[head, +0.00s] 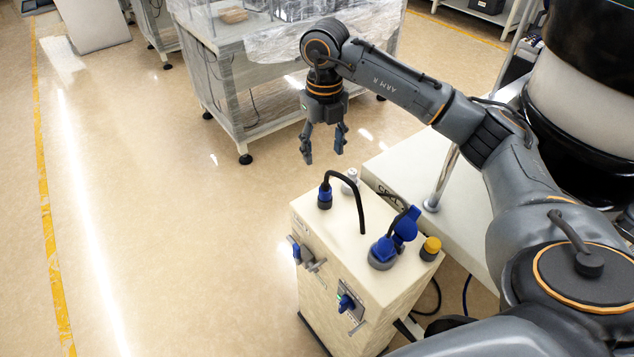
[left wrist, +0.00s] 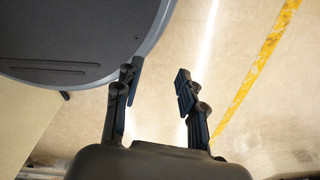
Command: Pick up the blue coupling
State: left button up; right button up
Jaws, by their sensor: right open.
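A cream box (head: 365,285) carries blue fittings on its top. At the top's back left, a blue coupling (head: 325,196) stands with a black cable arching from it. At the front right, a second blue fitting (head: 384,249) sits in a grey collar, with a blue cap (head: 406,225) beside it. I cannot tell which one the task names. My right gripper (head: 324,148) is open and empty, pointing down above the back left coupling and apart from it. My left gripper (left wrist: 157,82) is open and empty in the left wrist view, and out of the head view.
A yellow knob (head: 432,245) and a small silver fitting (head: 350,180) also stand on the box. Blue-handled levers (head: 347,302) stick out of its side. A pale table (head: 440,185) adjoins on the right. A plastic-covered bench (head: 235,85) stands behind. The floor at left is clear.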

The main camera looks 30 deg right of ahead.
aim_at(325, 184)
jog(key=f, duration=0.7)
jog(key=shift+s+f+p, duration=0.1)
jog(key=shift+s+p, duration=0.25)
jog(key=shift+p, duration=0.05)
jog(key=shift+w+f, duration=0.1)
jog(key=shift+f, duration=0.15)
jog(key=f, duration=0.1)
jog(key=f+p, duration=0.1)
jog(key=shift+w+d+f, duration=0.1)
jog(key=shift+d+f, duration=0.2)
jog(key=shift+f, duration=0.1)
notch_tip(325, 184, down, 2)
jog(key=shift+w+p, duration=0.15)
jog(key=shift+p, duration=0.15)
jog(key=shift+f, duration=0.2)
pick_arm(q)
jog(key=s+r, duration=0.2)
jog(key=s, duration=0.1)
jog(key=shift+s+r, duration=0.15)
pick_arm(e)
grip_shut()
